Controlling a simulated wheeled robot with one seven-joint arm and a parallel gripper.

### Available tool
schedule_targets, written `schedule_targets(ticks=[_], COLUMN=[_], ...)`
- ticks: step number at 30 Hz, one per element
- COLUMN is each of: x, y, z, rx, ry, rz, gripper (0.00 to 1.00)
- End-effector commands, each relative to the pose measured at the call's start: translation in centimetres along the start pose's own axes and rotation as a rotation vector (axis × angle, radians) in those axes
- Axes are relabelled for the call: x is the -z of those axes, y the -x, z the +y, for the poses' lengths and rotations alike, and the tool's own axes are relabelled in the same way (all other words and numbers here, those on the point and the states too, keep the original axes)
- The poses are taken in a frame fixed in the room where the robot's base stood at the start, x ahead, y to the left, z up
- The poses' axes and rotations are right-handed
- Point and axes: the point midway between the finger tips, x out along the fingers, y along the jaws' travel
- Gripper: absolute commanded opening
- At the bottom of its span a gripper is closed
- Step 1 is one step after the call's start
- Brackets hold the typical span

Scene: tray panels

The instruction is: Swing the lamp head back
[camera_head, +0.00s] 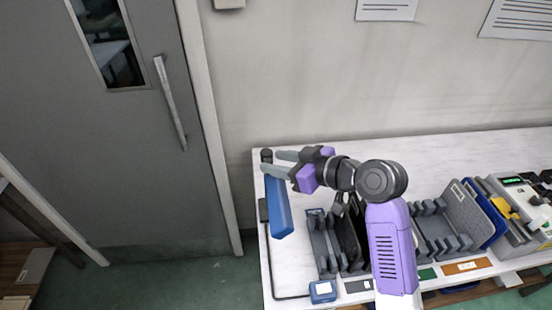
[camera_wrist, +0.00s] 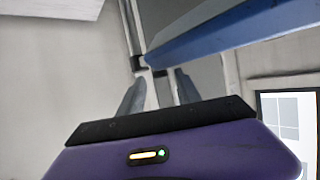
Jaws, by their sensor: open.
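In the wrist view the gap between the fingers (camera_wrist: 160,76) looks empty. I cannot tell whether a finger touches the lamp. The arm hides nothing of the blue head's front end.
The white bench (camera_head: 288,262) carries grey slotted racks (camera_head: 322,245) and a small blue box (camera_head: 322,291) with a dark cable. Dark panels stand right of the lamp, under my arm. A grey door (camera_head: 120,170) is to the left. The wall (camera_head: 300,80) rises behind the bench.

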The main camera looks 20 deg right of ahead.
Motion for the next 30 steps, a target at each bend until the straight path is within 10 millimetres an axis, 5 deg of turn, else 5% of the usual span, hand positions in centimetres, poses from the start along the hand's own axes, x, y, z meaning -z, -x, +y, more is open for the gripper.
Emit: schedule_targets(ticks=[11,18,30], x=[-0.04,-0.05,-0.05], y=[-0.72,-0.70,-0.68], z=[-0.04,-0.03,-0.04], rx=[0.000,0.000,0.000], ry=[0.000,0.000,0.000], rz=[0.000,0.000,-0.001], gripper=[0.41,0.00,0.00])
